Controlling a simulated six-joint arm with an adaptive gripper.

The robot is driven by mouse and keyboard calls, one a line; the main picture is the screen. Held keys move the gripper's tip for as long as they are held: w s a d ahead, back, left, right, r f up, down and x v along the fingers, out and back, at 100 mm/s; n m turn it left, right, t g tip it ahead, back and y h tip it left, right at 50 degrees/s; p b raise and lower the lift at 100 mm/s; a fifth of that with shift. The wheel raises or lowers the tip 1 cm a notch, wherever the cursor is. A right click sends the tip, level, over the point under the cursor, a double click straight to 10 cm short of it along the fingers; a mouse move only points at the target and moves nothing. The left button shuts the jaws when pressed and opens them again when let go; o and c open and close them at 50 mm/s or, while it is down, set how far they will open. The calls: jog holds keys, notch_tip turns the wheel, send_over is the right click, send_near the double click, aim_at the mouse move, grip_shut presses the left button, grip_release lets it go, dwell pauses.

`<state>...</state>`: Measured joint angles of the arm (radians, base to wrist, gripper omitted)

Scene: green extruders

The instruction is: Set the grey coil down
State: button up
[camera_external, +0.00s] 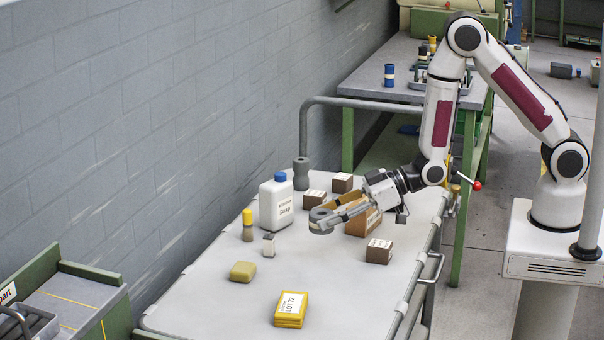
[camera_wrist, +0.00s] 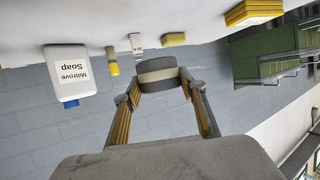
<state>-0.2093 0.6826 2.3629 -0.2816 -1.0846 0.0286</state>
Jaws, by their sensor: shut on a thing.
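The grey coil (camera_external: 320,221) is at the tip of my gripper (camera_external: 338,213) in the external view, over the middle of the pale table (camera_external: 205,300). In the wrist view the grey coil (camera_wrist: 157,72) shows a beige band around its middle. The two fingers of my gripper (camera_wrist: 158,84) press on it from either side. The coil appears held above the tabletop, though the exact gap is hard to tell. The fingers hide part of its sides.
A white soap bottle (camera_external: 276,202), yellow-capped bottle (camera_external: 248,225) and small grey-white item (camera_external: 268,245) stand left of the coil. A cardboard box (camera_external: 363,222) and brown boxes (camera_external: 379,251) are right. Olive block (camera_external: 243,271) and yellow stack (camera_external: 291,309) lie nearer; bare table lies between.

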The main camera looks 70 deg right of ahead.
jog(key=w+a+n+g+y, duration=0.1)
jog(key=w+a, duration=0.3)
jog(key=a, duration=0.5)
jog(key=w+a+n+y, duration=0.1)
jog(key=w+a, duration=0.4)
jog(key=a, duration=0.5)
jog(key=r, duration=0.2)
send_over(230, 300)
jog(key=shift+a+f, duration=0.1)
jog(key=shift+f, duration=0.1)
jog(key=shift+f, duration=3.1)
jog(key=shift+f, duration=1.9)
jog(key=shift+f, duration=0.15)
